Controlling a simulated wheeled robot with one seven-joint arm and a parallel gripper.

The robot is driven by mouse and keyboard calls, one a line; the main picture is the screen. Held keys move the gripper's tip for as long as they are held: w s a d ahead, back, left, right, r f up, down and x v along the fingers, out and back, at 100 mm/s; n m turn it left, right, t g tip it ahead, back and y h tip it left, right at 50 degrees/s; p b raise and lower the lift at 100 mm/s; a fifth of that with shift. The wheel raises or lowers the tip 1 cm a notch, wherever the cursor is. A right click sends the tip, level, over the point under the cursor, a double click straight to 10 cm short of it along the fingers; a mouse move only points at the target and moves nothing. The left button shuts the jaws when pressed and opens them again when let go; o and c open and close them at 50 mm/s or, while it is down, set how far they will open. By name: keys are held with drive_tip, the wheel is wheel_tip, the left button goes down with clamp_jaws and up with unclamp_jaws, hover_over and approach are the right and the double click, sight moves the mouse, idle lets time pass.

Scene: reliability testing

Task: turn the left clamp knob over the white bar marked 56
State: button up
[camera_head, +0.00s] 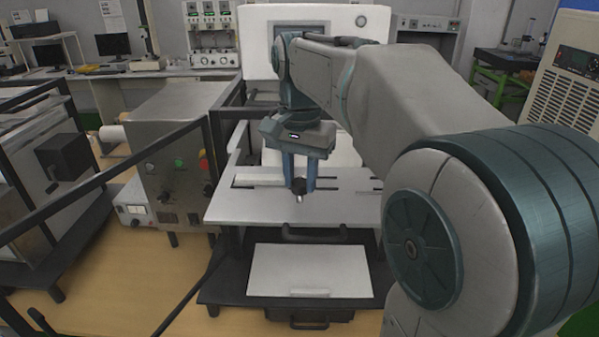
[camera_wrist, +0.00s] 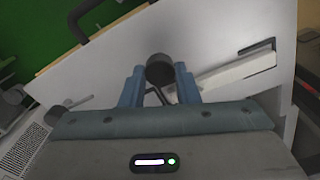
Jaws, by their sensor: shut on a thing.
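My gripper (camera_head: 298,187) points down over the white table plate and is shut on a dark round clamp knob (camera_wrist: 160,70). In the wrist view the knob sits between the two blue fingertips. In the head view only the lower part of the knob (camera_head: 299,197) shows below the fingers. A white bar (camera_wrist: 236,72) runs away from the knob to the right in the wrist view. In the head view the white bar (camera_head: 258,181) lies on the plate to the left of the fingers. No marking on it is legible.
The white table plate (camera_head: 255,208) has dark slots, and a black handle (camera_head: 314,238) sits at its front edge. A white lower panel (camera_head: 310,272) lies below. A control box with a red button (camera_head: 204,164) stands left. Black frame bars surround the rig.

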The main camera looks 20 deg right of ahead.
sight(300, 181)
drive_tip(key=m, duration=0.5)
drive_tip(key=shift+r+m, duration=0.1)
drive_tip(key=shift+m, duration=0.3)
idle(0.4)
drive_tip(key=o, duration=1)
drive_tip(key=shift+c, duration=0.2)
wheel_tip(300, 181, up, 14)
drive_tip(key=shift+p, duration=0.4)
